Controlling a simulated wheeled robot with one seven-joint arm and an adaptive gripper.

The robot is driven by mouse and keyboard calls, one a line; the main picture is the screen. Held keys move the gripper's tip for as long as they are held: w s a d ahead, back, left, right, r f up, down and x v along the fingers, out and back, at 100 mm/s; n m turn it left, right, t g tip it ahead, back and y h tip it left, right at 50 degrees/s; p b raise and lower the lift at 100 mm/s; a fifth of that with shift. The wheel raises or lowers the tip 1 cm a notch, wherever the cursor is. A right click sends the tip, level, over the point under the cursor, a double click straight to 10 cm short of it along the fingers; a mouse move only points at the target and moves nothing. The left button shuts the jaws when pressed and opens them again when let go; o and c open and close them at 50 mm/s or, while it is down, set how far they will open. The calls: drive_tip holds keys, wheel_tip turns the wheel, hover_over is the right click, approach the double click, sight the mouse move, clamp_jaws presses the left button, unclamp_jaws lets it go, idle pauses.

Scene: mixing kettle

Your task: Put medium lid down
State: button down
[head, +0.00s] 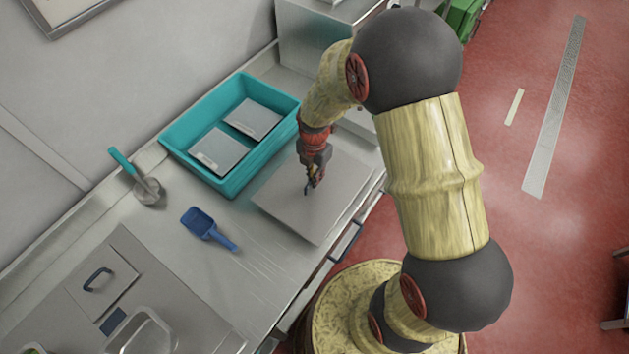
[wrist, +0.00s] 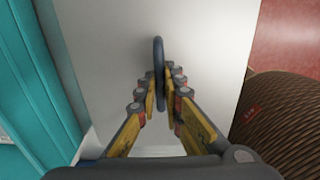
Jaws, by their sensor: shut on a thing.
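The medium lid (head: 322,205) is a flat grey square plate. In the head view it lies flat at or just above the counter, to the right of the teal tub; I cannot tell whether it touches the counter. In the wrist view the lid (wrist: 110,70) fills the middle, with a dark upright handle (wrist: 159,60) on it. My gripper (head: 309,188) is over the middle of the lid, pointing down. The wrist view shows my gripper (wrist: 161,105) shut on the handle, one finger on each side.
A teal tub (head: 180,152) holding flat plates (head: 218,153) stands left of the lid, also in the wrist view (wrist: 40,70). A blue scoop (head: 207,228) and a green-handled tool (head: 137,175) lie further left. The steel counter (head: 255,285) is clear in front. Its right edge drops to a red floor.

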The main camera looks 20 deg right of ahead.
drive_tip(key=shift+w+d+f, duration=0.15)
drive_tip(key=shift+w+f, duration=0.05)
drive_tip(key=shift+f, duration=1.5)
drive_tip(key=shift+f, duration=0.15)
drive_tip(key=c, duration=1.9)
unclamp_jaws()
